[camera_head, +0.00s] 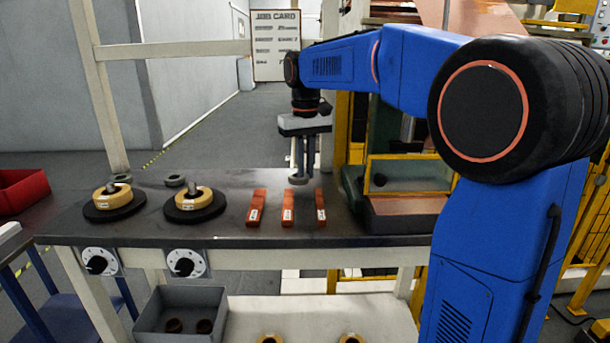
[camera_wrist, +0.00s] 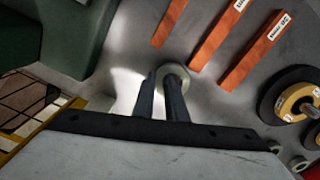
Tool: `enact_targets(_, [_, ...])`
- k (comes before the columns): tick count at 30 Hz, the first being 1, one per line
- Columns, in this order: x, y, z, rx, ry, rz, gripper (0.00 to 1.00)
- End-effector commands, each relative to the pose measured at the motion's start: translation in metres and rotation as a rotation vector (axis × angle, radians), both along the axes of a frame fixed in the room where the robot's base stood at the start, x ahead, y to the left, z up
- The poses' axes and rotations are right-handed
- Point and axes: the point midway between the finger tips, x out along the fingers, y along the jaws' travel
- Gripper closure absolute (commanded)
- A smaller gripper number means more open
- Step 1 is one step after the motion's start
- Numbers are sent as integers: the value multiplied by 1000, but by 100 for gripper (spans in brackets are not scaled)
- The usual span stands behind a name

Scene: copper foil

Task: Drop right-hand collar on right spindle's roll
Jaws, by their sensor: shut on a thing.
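My gripper (camera_head: 305,174) points down near the back of the bench, behind the orange-brown strips, and is shut on a grey ring-shaped collar (camera_head: 296,181). The collar also shows at the fingertips in the wrist view (camera_wrist: 174,73). I cannot tell its exact height over the bench. The right spindle's roll (camera_head: 206,201) is a tan ring around a grey spindle on a black disc, well to the left of my gripper. It also shows at the right edge of the wrist view (camera_wrist: 290,103). The left spindle's roll (camera_head: 103,199) looks alike.
Two more grey rings lie behind the rolls, one at left (camera_head: 121,178) and one at right (camera_head: 175,180). Several orange-brown strips (camera_head: 288,212) lie between my gripper and the rolls. A glass-fronted machine (camera_head: 400,180) stands to the right. A grey bin (camera_head: 180,322) sits below.

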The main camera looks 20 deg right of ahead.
Motion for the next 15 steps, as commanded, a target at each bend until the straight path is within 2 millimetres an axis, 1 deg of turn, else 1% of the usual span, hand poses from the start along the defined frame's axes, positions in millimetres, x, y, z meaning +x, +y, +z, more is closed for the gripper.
enact_targets(1, [0, 0, -8, 0, 2, 0, 100])
enact_targets(4, [0, 0, -17, 0, 0, 0, 100])
enact_targets(15, [0, 0, -21, 0, 0, 0, 100])
